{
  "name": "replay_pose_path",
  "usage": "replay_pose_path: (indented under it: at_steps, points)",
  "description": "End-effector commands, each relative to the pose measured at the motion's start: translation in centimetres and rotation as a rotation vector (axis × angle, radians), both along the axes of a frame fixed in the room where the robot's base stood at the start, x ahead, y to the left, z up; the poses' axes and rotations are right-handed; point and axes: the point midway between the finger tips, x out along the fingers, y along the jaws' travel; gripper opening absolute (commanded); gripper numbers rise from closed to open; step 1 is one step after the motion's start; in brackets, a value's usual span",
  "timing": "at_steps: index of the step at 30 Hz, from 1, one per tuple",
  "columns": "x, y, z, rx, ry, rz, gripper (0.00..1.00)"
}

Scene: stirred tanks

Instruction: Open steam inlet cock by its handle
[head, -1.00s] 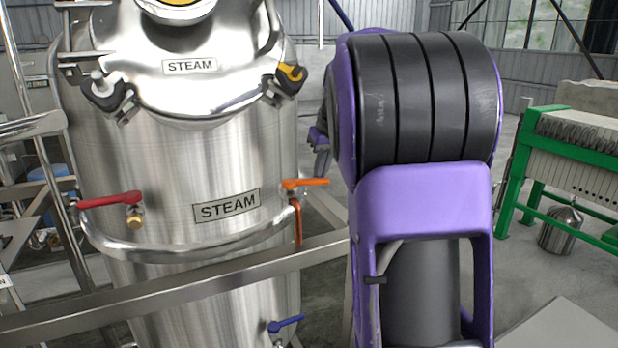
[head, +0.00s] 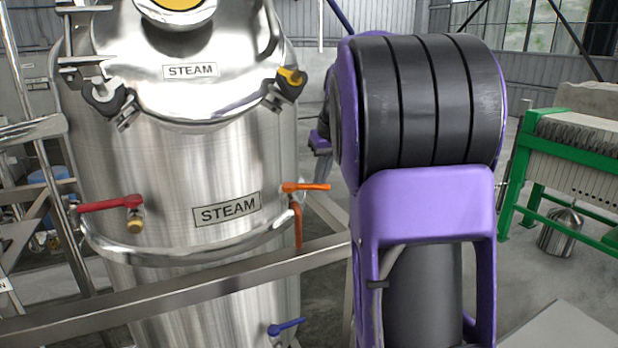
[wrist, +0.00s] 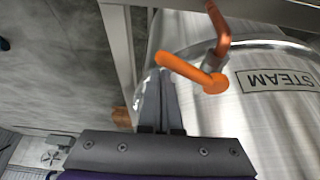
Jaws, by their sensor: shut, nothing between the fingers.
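The cock with the orange handle (head: 306,187) sits on the steel tank (head: 170,165), right of a STEAM label (head: 227,210), with a copper-coloured pipe (head: 296,226) below it. I take it as the steam inlet cock. In the head view its handle lies about level, pointing right. In the wrist view the orange handle (wrist: 188,72) runs from its round hub to a free end at upper left. My gripper (wrist: 160,73) is shut and empty, its fingertips at that free end; I cannot tell whether they touch. My gripper is hidden in the head view.
A red-handled cock (head: 108,204) is on the tank's left and a blue-handled one (head: 287,326) lower down. A steel frame rail (head: 190,288) crosses in front of the tank. A green-framed press (head: 570,180) stands at right. Concrete floor shows left in the wrist view.

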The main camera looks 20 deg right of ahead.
Motion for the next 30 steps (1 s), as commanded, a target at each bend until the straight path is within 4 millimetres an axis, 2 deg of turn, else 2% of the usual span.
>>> replay_pose_path:
  at_steps: [30]
  points:
    - [0.0, 0.0, 6.1, 0.0, 0.0, 0.0, 0.0]
